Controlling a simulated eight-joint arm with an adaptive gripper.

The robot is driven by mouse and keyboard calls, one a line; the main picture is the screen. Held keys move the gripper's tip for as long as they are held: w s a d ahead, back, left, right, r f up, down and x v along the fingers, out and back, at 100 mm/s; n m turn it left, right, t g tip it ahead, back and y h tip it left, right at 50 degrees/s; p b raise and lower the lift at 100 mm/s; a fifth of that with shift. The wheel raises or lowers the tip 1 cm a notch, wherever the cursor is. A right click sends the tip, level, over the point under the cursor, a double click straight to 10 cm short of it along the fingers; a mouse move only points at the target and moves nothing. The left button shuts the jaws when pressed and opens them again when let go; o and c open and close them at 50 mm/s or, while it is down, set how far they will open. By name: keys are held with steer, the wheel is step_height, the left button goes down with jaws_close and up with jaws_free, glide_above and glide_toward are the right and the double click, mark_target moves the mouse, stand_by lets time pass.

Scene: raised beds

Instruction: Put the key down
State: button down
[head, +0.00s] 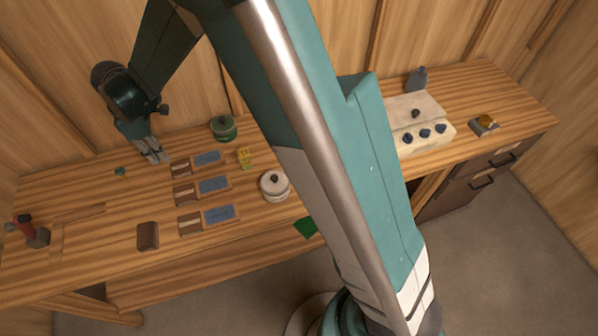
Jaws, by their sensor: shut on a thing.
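My gripper (157,157) is at the back left of the wooden workbench (100,262), pointing down, with its fingers close together near the bench top. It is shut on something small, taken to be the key. The key itself cannot be made out between the fingers at this size. I cannot tell whether it touches the bench.
Near my gripper are a small dark green item (120,171), wooden-and-blue holders (208,158) and a green jar (223,129). A brown block (148,236) lies in front. A white lidded pot (274,187) stands right. Bare wood lies left of the holders.

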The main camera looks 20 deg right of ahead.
steer(key=s+d+m, duration=0.1)
steer(key=d, duration=0.8)
steer(key=s+d+r+m, duration=0.1)
steer(key=d, duration=0.7)
steer(key=d+m, duration=0.2)
steer(key=d, duration=0.7)
steer(key=shift+s+d+r, duration=0.15)
steer(key=shift+s+d, duration=0.15)
steer(key=shift+s, duration=0.1)
steer(key=s+d+m, duration=0.2)
steer(key=s+d, duration=0.5)
steer(key=d, duration=0.3)
steer(key=s+d+m+b, duration=0.1)
steer(key=s+d+m, duration=0.1)
steer(key=s+d, duration=0.5)
steer(key=d+f, duration=0.1)
steer(key=d, duration=0.3)
steer(key=shift+d+m, duration=0.3)
steer(key=shift+f, duration=0.1)
steer(key=shift+f+b, duration=0.35)
steer(key=shift+f, duration=2.45)
steer(key=shift+f, duration=0.15)
steer(key=shift+f, duration=1.9)
steer(key=shift+f+b, duration=0.2)
steer(key=shift+b, duration=0.25)
